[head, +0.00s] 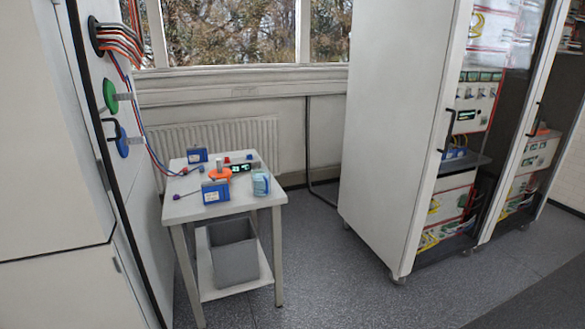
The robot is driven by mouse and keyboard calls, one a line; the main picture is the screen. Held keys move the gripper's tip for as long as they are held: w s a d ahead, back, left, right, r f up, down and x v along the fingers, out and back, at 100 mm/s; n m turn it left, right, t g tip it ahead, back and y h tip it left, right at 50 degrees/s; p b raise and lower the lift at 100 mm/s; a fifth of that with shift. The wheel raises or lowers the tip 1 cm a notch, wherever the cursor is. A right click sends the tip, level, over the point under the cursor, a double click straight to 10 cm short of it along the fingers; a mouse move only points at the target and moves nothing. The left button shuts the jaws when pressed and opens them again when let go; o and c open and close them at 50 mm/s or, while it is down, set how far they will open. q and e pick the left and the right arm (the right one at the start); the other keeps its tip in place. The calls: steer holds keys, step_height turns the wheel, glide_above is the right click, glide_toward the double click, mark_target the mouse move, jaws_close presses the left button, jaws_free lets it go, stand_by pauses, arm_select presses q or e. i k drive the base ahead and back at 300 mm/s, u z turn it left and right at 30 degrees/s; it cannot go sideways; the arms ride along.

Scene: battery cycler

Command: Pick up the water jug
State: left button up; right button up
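A small white table (185,208) stands left of centre. At its right front edge is a small pale blue and white container (261,184); it is too small to tell whether it is the water jug. An orange object (220,174) with a pale upright top sits near the table's middle. No other thing in view is clearly a water jug. Neither of my grippers shows.
Blue boxes (216,192) and small tools share the tabletop. A grey bin (233,252) stands on the lower shelf. A tall white cabinet (395,130) is at the right. The grey floor (330,275) between is clear.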

mark_target(261, 178)
steer(key=u, duration=0.2)
steer(key=i, duration=1.9)
steer(key=u, duration=0.4)
